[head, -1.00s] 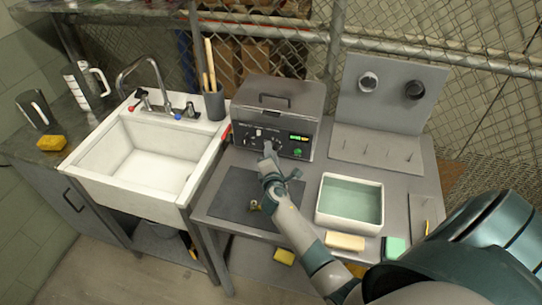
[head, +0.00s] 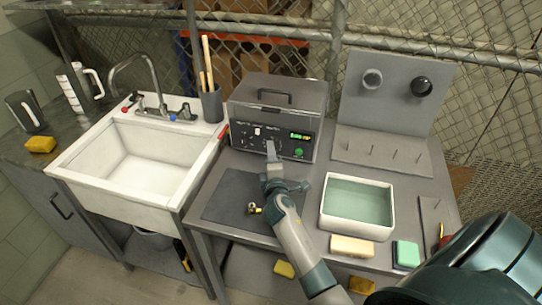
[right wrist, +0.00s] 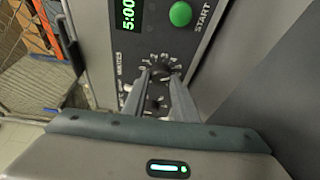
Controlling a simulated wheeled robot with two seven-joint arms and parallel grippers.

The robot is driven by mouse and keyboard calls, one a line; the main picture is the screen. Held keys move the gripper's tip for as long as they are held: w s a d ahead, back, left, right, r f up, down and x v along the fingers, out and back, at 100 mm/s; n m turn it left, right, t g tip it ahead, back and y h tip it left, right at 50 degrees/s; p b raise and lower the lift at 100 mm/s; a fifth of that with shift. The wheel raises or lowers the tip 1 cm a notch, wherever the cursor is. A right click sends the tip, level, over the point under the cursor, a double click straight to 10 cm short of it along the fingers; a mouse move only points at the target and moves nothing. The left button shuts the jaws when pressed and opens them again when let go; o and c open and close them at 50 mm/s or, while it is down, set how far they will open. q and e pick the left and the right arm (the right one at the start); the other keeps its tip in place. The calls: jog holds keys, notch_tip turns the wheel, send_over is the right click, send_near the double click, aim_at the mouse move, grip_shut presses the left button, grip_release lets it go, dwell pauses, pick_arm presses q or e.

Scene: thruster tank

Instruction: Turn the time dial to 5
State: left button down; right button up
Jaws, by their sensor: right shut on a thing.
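The grey tank unit (head: 268,95) stands at the back of the bench, with its control panel facing me. Its time dial (right wrist: 163,68), ringed by pale tick marks and labelled minutes, sits beside the green start button (right wrist: 180,14). The display (right wrist: 129,13) reads 5:00. My right gripper (head: 270,150) reaches the panel; in the right wrist view its fingers (right wrist: 160,82) are shut on the time dial and cover part of it. The dial's pointer is not clear. My left gripper is not in view.
A white basin of greenish liquid (head: 357,205) stands right of my right forearm. A dark mat (head: 228,196) lies beneath the arm. A sink (head: 140,160) is at the left, and a pegged panel (head: 385,150) at the back right.

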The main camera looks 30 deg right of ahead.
jog(key=shift+f, duration=0.1)
jog(key=o, duration=1)
jog(key=shift+o, duration=0.2)
jog(key=shift+r, duration=0.65)
jog(key=shift+o, duration=0.2)
jog(key=r, duration=0.3)
jog(key=shift+d, duration=0.25)
jog(key=s+d+r, duration=0.1)
jog(key=s+r, duration=0.1)
jog(key=s, duration=0.1)
jog(key=s+d+r, duration=0.2)
jog(key=s, duration=0.1)
jog(key=s+d+r+b, duration=0.1)
jog(key=s+r, duration=0.1)
jog(key=s, duration=0.1)
jog(key=shift+s+d, duration=0.25)
jog(key=shift+s, duration=0.05)
jog(key=shift+c, duration=0.2)
jog(key=shift+s+d+r, duration=0.1)
jog(key=shift+s+r, duration=0.3)
jog(key=shift+s, duration=0.05)
